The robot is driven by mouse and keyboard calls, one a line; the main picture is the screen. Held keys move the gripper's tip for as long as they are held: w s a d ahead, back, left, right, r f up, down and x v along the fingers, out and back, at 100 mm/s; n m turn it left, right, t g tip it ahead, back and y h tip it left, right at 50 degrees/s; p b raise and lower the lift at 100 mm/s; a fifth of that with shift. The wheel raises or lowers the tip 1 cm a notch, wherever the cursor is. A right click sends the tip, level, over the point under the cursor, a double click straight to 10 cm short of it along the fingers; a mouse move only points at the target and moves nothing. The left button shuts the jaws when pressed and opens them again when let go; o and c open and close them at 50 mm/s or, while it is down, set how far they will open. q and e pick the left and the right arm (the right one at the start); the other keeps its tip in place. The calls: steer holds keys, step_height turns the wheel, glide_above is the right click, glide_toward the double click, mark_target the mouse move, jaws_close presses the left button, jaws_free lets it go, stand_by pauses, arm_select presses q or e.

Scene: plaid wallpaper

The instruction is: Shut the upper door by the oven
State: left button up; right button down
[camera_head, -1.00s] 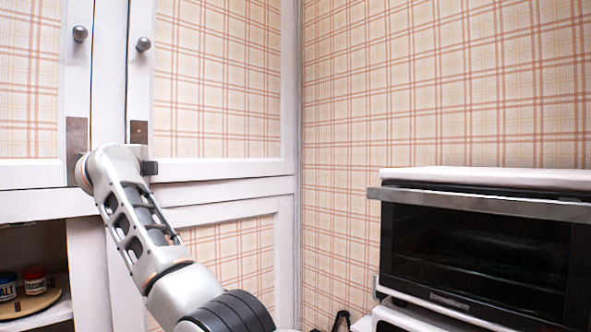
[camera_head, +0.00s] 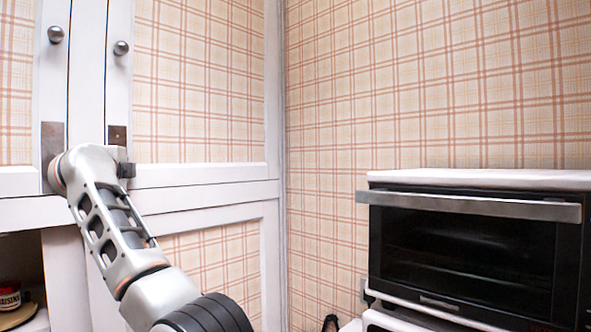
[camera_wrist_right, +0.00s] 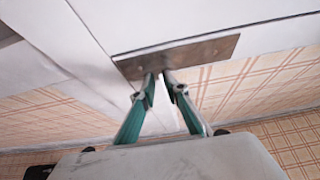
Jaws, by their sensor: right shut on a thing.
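The upper right door (camera_head: 200,80) stands left of the oven. It has plaid panels, a white frame, a round knob (camera_head: 121,47) and a brown metal plate (camera_head: 117,135) low on its left edge. It looks nearly flush; I cannot tell if it is fully shut. My right arm reaches up to the doors' lower corners, and its wrist hides its gripper in the head view. In the right wrist view my right gripper (camera_wrist_right: 161,76) has its fingertips close together at the lower edge of a metal plate (camera_wrist_right: 185,56), apparently shut on it. My left gripper is not in view.
The black oven (camera_head: 470,245) with a silver handle bar stands at the right. The upper left door (camera_head: 15,90) has its own knob (camera_head: 56,34). Below it, an open shelf holds a red-labelled jar (camera_head: 10,296). A lower plaid door (camera_head: 215,260) sits beneath.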

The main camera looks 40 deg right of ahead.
mark_target(131, 131)
steer(key=shift+d+r, duration=0.2)
steer(key=shift+r, duration=0.75)
steer(key=c, duration=1.9)
jaws_free()
steer(key=r, duration=0.6)
steer(key=shift+s+r, duration=0.2)
steer(key=shift+r, duration=0.05)
steer(key=shift+w+r, duration=0.1)
steer(key=shift+r, duration=0.6)
steer(key=shift+c, duration=0.4)
steer(key=shift+r, duration=0.3)
steer(key=c, duration=0.9)
steer(key=shift+w+a+f, duration=0.1)
steer(key=shift+w+a, duration=0.1)
steer(key=shift+a, duration=0.05)
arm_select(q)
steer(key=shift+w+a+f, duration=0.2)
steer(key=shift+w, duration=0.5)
arm_select(e)
steer(key=shift+s, duration=0.1)
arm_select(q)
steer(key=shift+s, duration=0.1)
arm_select(e)
steer(key=shift+f, duration=0.15)
